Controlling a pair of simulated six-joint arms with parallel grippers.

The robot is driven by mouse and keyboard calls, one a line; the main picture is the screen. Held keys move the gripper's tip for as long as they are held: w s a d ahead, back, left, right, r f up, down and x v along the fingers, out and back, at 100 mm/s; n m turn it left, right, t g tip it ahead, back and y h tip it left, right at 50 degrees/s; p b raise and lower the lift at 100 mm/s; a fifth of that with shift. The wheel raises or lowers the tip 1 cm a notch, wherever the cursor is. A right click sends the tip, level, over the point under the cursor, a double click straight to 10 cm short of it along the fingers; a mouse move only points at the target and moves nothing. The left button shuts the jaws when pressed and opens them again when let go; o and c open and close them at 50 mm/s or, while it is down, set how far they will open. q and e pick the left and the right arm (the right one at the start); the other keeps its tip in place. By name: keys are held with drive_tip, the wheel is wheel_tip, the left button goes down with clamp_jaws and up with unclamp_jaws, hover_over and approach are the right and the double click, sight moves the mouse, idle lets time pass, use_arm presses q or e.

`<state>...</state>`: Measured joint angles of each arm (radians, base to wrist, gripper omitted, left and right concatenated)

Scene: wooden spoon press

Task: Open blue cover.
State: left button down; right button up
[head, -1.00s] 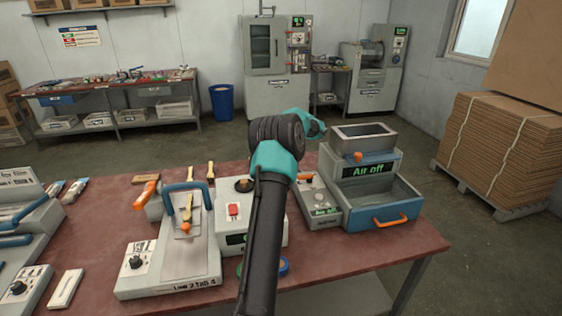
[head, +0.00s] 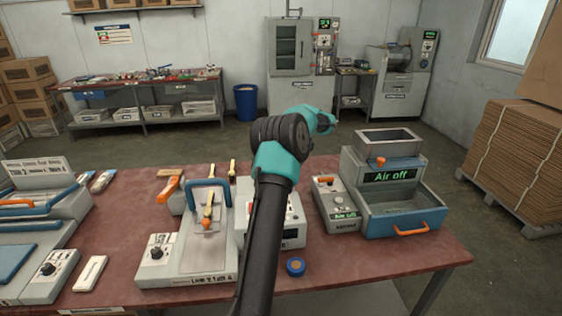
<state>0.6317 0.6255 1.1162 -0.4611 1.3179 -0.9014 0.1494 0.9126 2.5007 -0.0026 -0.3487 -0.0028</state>
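No part is clearly marked as the blue cover. A press (head: 188,262) on the table has a raised blue handle (head: 208,183) and a wooden spoon with an orange tip (head: 207,212) on its plate. At the left edge, another machine shows a flat blue panel (head: 14,262) and blue handle bars (head: 30,210). A small round blue-rimmed item (head: 295,267) with a brown centre lies near the front edge. One of my arms rises through the middle and bends away at a teal joint; its gripper does not show. The other gripper is out of view.
A grey machine with a blue tray (head: 405,212) and an "Air off" display stands at right, beside a small control box (head: 335,204). My arm partly hides a white box (head: 270,222). A white block (head: 90,273) lies front left. Bare red tabletop (head: 400,255) shows front right.

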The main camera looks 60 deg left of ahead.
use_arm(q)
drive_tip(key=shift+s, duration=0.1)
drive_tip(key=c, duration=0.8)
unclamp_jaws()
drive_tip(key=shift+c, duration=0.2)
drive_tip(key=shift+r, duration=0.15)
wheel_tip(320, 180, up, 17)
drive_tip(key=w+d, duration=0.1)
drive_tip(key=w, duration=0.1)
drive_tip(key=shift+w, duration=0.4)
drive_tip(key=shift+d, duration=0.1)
